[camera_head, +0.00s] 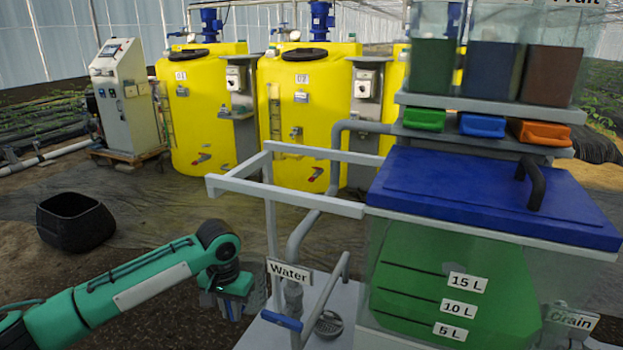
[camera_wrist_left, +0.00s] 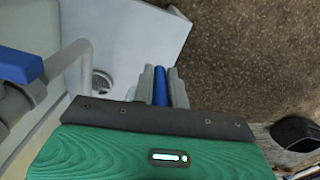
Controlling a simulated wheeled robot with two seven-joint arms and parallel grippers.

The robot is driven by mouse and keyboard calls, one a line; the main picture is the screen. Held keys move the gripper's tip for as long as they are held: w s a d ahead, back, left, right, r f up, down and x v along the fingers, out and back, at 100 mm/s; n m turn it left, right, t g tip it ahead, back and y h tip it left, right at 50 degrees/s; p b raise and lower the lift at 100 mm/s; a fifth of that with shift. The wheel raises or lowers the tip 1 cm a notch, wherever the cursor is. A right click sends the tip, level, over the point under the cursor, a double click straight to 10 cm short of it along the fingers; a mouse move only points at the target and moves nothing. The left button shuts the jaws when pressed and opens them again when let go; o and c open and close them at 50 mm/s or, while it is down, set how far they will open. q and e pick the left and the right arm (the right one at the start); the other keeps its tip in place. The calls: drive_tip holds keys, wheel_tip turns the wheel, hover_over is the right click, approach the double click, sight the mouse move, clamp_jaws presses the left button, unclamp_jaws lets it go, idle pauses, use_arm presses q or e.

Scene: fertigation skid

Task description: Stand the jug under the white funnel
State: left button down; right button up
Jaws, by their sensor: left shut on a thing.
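My left gripper (camera_head: 240,302) hangs low beside the white skid frame, left of the Water label. In the left wrist view the same gripper (camera_wrist_left: 160,88) is shut on a narrow blue bar (camera_wrist_left: 160,80). Only a strip of this bar shows between the fingers; I cannot tell whether it belongs to the jug. No whole jug and no white funnel can be made out in either view. My right gripper is not in view.
The Water pipe's blue lever (camera_head: 282,320) and a round drain (camera_head: 328,323) are right of my gripper. A clear tank with green liquid (camera_head: 450,275) has a blue lid (camera_head: 490,195). A black tub (camera_head: 75,222) stands left on open ground; yellow tanks (camera_head: 305,110) stand behind.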

use_arm(q)
drive_tip(key=s+r+n+p, duration=0.2)
drive_tip(key=s+r+p, duration=1)
drive_tip(key=s, duration=0.3)
drive_tip(key=shift+s+a+p, duration=0.15)
drive_tip(key=shift+s+p, duration=0.1)
drive_tip(key=shift+p, duration=0.45)
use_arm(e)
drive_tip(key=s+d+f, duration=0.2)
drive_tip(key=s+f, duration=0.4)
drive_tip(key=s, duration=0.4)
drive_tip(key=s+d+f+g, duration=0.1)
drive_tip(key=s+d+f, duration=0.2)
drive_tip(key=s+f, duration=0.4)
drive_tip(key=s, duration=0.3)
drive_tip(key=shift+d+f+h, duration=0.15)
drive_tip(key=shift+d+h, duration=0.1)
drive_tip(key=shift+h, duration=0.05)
use_arm(q)
drive_tip(key=shift+r, duration=0.2)
drive_tip(key=shift+f, duration=0.15)
